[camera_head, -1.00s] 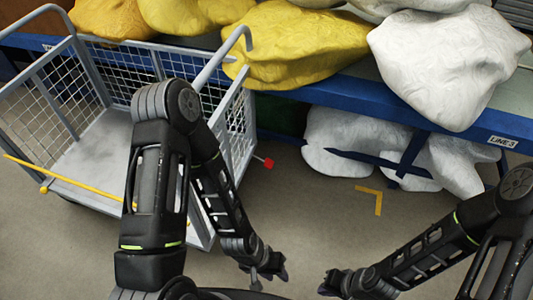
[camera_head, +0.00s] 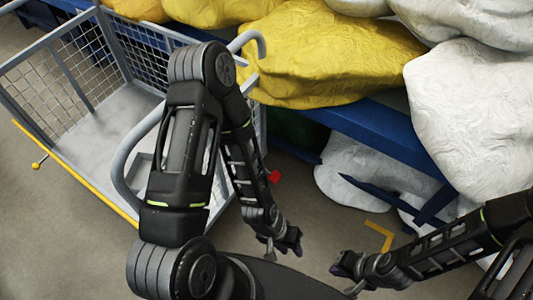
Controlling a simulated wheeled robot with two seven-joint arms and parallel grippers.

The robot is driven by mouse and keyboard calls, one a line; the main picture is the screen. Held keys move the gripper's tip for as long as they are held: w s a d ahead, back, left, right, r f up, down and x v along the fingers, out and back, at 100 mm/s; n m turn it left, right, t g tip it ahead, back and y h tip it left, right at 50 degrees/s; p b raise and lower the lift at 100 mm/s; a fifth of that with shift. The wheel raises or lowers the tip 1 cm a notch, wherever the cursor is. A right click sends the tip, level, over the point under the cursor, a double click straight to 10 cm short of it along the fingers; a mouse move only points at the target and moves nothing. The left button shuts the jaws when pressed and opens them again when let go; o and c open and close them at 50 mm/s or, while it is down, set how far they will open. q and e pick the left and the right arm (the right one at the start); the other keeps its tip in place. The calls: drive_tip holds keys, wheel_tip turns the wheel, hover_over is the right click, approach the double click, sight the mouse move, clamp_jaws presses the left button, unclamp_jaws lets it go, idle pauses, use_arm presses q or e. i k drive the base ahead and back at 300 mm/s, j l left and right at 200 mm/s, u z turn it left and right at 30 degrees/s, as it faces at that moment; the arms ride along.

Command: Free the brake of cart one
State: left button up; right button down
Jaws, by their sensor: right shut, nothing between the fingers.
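A grey wire-mesh cart (camera_head: 62,168) stands at the left, its flat bed empty where it shows. My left arm hides part of its right side. A small red knob (camera_head: 274,177) shows low on the cart's right side, just right of my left forearm. Whether it is the brake cannot be told. My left gripper (camera_head: 291,242) hangs below the red knob, apart from it; its fingers are too small and dark to read. My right gripper (camera_head: 340,264) is shut and empty, right of the left one, above the floor. No cart number shows.
A yellow bar (camera_head: 72,178) with a yellow ball (camera_head: 36,165) runs along the cart's near edge. A blue-edged bench (camera_head: 372,140) behind carries yellow sacks (camera_head: 325,60) and white sacks (camera_head: 475,110). A yellow corner mark (camera_head: 382,233) lies on open floor.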

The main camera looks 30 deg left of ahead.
sight(274, 175)
drive_tip(key=i+j, duration=0.2)
drive_tip(key=i, duration=0.25)
drive_tip(key=i+j, duration=0.4)
